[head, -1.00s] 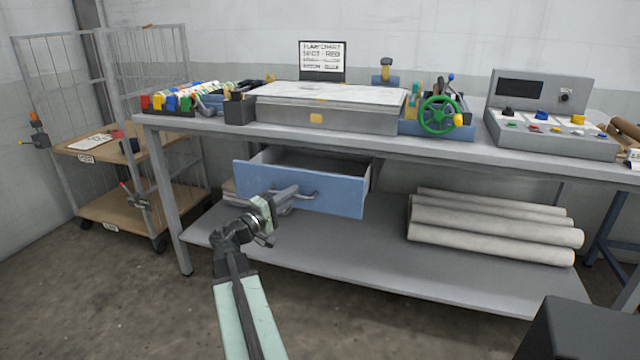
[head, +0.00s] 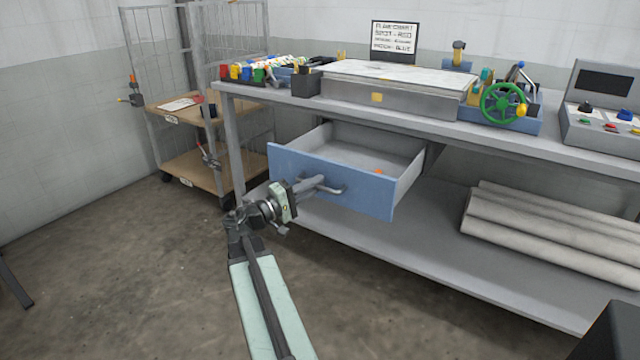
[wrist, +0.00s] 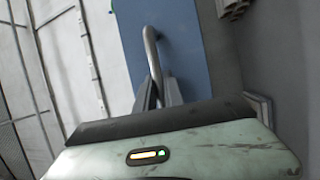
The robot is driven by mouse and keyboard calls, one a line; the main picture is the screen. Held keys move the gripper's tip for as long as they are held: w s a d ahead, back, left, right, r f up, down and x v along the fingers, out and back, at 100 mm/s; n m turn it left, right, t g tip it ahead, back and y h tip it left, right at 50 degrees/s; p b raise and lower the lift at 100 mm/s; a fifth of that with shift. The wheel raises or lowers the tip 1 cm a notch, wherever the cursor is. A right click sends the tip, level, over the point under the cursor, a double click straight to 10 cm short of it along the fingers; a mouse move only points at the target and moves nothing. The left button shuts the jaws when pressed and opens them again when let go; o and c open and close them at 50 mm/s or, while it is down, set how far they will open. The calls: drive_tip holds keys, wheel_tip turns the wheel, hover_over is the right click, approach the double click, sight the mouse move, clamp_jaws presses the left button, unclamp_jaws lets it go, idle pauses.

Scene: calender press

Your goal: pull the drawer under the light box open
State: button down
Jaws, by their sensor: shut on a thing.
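The blue-fronted drawer (head: 350,190) hangs under the light box (head: 390,92) and stands well out from the bench. Its grey inside shows, with a small orange thing (head: 379,171) on its floor. My gripper (head: 312,184) is shut on the left part of the drawer's grey bar handle (head: 332,189). In the wrist view the two fingers (wrist: 159,92) close around the handle (wrist: 150,42) in front of the blue drawer front (wrist: 185,45). The inner faces of the fingers are hidden.
Rolls (head: 550,225) lie on the bench's lower shelf (head: 440,255), right of the drawer. A wire-sided cart (head: 200,165) stands at the left. The concrete floor (head: 130,250) in front of the cart is clear.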

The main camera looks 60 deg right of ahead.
drive_tip(key=shift+d, duration=0.15)
drive_tip(key=c, duration=1.5)
unclamp_jaws()
drive_tip(key=shift+s+d+f, duration=0.1)
drive_tip(key=shift+s, duration=0.05)
drive_tip(key=shift+o, duration=0.2)
drive_tip(key=shift+s, duration=0.1)
drive_tip(key=b+v, duration=0.1)
drive_tip(key=v, duration=0.7)
drive_tip(key=shift+d, duration=0.15)
